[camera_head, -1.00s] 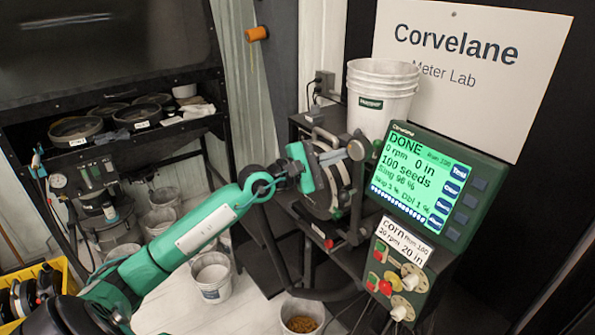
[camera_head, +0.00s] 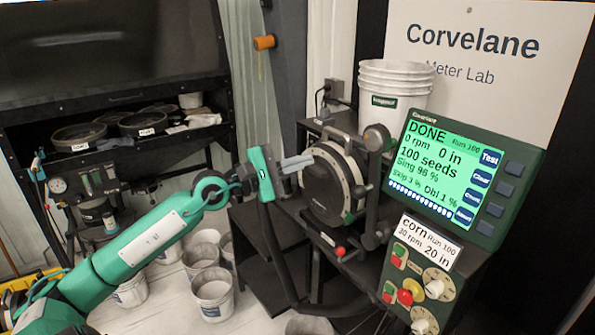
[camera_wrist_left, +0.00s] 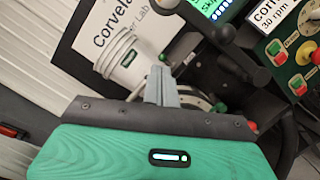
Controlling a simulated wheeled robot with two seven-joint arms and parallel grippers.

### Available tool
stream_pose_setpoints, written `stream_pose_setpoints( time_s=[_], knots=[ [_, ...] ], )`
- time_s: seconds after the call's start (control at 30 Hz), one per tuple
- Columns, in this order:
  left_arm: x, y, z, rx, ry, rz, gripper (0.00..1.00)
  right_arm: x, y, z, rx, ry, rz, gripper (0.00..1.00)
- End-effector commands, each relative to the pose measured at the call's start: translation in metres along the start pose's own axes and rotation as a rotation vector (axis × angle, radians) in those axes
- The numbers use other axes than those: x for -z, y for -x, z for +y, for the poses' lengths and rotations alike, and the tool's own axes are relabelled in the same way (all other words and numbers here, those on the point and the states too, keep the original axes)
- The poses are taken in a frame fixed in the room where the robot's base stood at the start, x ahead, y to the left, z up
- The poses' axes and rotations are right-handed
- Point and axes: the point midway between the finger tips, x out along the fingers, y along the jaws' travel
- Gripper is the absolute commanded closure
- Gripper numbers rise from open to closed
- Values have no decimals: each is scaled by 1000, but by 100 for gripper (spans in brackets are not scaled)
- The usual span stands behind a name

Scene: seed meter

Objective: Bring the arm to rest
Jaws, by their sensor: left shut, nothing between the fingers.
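My left gripper (camera_head: 296,163) is shut and empty, with its grey fingers pointing right, in front of the round black seed meter (camera_head: 332,187). In the head view its fingertips lie close to the meter's left rim; I cannot tell whether they touch. In the left wrist view the closed fingers (camera_wrist_left: 162,87) point toward the meter stand and the white buckets (camera_wrist_left: 120,58). The green-lit display (camera_head: 440,170) reads DONE, 0 rpm, 0 in, 100 seeds. My right gripper is not in view.
Stacked white buckets (camera_head: 392,95) stand behind the meter. A control box (camera_head: 422,275) with knobs and buttons hangs below the display. Several pails, one grey-white (camera_head: 212,292), stand on the floor below my arm. A black shelf (camera_head: 110,157) with round pans is at the left.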

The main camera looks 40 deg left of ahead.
Motion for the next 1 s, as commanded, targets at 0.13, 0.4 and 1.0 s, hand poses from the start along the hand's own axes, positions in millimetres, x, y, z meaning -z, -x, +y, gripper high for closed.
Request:
stream_pose_setpoints(
  time_s=[0.13,0.4,1.0],
  knots=[
    [0,5,-1,1,-2,1,100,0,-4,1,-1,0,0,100],
    [0,6,0,0,-2,0,100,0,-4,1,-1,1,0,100],
    [89,12,-38,-73,463,84,100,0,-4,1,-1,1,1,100]
  ],
)
